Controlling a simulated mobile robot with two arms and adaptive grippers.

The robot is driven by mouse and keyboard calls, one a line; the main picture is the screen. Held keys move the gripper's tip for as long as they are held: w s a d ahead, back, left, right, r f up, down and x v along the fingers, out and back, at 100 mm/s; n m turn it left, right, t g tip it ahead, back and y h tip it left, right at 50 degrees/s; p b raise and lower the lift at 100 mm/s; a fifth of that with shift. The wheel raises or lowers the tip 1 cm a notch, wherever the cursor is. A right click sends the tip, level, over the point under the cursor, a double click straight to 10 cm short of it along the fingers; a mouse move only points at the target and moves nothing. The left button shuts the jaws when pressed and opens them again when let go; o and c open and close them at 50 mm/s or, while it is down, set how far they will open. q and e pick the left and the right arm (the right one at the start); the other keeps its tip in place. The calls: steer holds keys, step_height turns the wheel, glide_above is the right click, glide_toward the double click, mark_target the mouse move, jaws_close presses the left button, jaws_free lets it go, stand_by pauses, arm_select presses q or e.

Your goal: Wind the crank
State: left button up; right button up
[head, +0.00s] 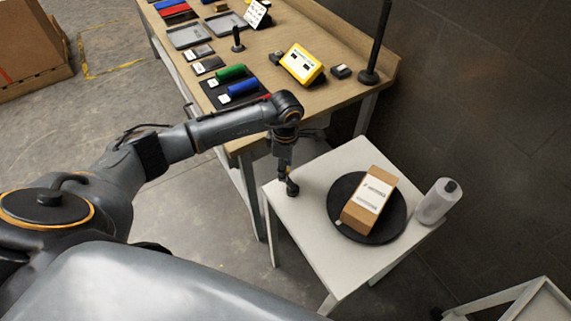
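A round black turntable (337,202) lies on a small white table (322,260). A brown cardboard box (354,214) with a white label sits tilted across the picture on top of it. My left arm reaches in from the left, and its wrist points down over the table's left corner. My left gripper (290,188) is a small dark shape at that corner, left of the turntable and apart from it. I cannot make out its fingers or a separate crank there. My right gripper is not in view.
A white bottle (437,202) stands at the white table's right corner. Behind is a wooden workbench (268,42) with a yellow device (301,64), green and blue rollers (238,89), trays and a black post (374,45). A dark wall closes off the right.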

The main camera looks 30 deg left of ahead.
arm_select(q)
steer(key=shift+c, duration=0.5)
jaws_close()
steer(key=shift+n, duration=0.3)
